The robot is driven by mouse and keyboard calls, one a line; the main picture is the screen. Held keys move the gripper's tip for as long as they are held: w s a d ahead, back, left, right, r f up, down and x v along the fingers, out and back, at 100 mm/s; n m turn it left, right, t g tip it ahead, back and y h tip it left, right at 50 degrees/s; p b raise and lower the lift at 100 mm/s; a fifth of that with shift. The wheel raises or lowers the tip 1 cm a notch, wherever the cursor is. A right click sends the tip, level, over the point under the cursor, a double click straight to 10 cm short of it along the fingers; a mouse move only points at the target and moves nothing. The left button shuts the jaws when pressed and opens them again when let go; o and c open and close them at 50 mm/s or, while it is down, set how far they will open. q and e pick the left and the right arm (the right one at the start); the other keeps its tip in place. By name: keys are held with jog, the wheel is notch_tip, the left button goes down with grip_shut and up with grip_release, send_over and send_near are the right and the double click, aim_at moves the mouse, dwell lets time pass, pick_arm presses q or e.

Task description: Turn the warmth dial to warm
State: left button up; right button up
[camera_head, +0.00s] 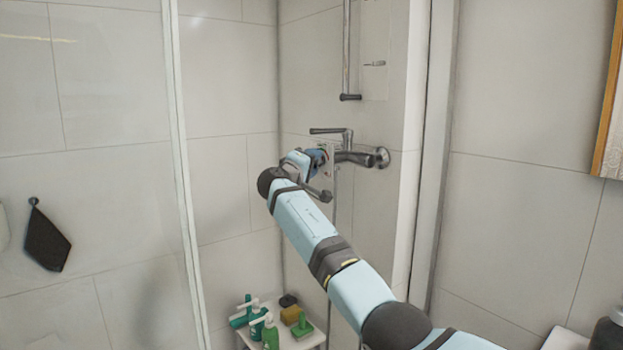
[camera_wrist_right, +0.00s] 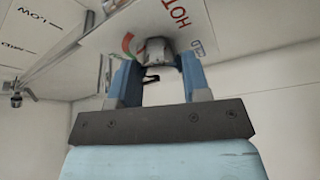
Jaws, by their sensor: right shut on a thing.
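The warmth dial (camera_wrist_right: 157,50) is a small grey knob on a white panel (camera_wrist_right: 112,36). The panel carries the red word HOT and a coloured arc, with a red part to the left of the knob. My right gripper (camera_wrist_right: 158,70) has its two blue fingers on either side of the knob and is shut on it. In the head view my right gripper (camera_head: 318,159) is at the shower wall beside the mixer tap, and it hides most of the dial there. The knob's pointer cannot be made out. My left gripper is not in view.
A dark mixer tap (camera_head: 360,157) with a lever sticks out close to my right gripper. A glass shower edge (camera_head: 180,160) stands to the left. Below, a small white stand (camera_head: 312,340) holds green bottles and a sponge (camera_head: 290,315). A dark cloth (camera_head: 46,240) hangs at left.

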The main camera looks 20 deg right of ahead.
pick_arm(q)
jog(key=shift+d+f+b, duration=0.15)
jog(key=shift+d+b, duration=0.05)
jog(key=shift+b, duration=0.9)
pick_arm(e)
jog(key=shift+f+m+h, duration=0.1)
jog(key=shift+m+h, duration=0.2)
jog(key=shift+m, duration=0.8)
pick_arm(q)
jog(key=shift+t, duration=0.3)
pick_arm(e)
jog(key=o, duration=0.9)
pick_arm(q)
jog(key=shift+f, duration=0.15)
